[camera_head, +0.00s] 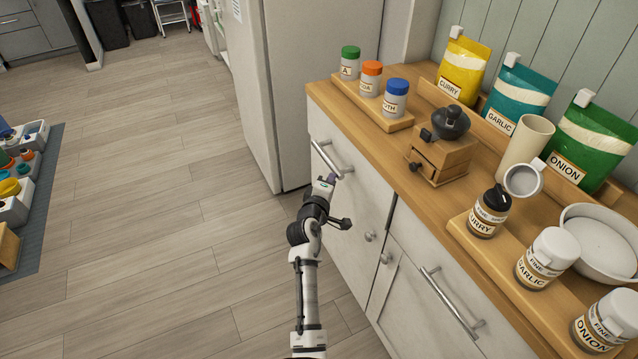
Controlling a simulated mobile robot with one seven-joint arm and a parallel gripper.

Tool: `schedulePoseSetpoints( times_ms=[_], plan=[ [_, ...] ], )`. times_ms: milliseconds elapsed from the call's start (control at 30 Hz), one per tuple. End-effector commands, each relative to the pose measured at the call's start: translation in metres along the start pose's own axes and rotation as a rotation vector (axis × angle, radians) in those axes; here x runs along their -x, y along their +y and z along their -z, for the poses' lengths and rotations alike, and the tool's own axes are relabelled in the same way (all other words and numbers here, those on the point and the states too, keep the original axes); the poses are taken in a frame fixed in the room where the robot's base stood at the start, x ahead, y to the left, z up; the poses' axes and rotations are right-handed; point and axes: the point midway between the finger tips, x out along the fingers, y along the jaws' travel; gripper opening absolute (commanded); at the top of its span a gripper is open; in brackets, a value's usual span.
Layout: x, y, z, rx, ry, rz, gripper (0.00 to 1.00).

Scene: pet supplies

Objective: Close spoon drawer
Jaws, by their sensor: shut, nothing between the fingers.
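The white cabinet under the wooden counter has a left drawer (357,173) with a silver bar handle (326,157) and a right drawer (452,285) with another bar handle (447,297). I see no label telling which one is the spoon drawer. Both fronts look about flush with the cabinet; a small gap cannot be ruled out. My gripper (328,183) is shut and empty, at the left drawer's front just below its handle. I cannot tell whether it touches the handle or front. No spoon is in view.
The counter (400,165) holds spice jars, a grinder (443,145), seasoning bags and a white bowl (598,243). Round knobs (370,236) stick out below the drawers. A fridge (300,80) stands behind the cabinet's far end. The floor to the left is clear up to a grey mat (45,190).

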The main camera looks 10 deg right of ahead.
Motion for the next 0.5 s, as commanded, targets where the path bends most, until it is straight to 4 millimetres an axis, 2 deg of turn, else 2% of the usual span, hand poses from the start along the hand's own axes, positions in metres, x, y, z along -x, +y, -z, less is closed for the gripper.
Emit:
schedulePoseSetpoints(
  times_ms=[200,500],
  plan=[
    [-0.010,0.003,-0.010,0.000,-0.001,0.000,0.00],
    [-0.013,0.004,-0.014,0.000,-0.005,-0.001,0.00]
  ],
)
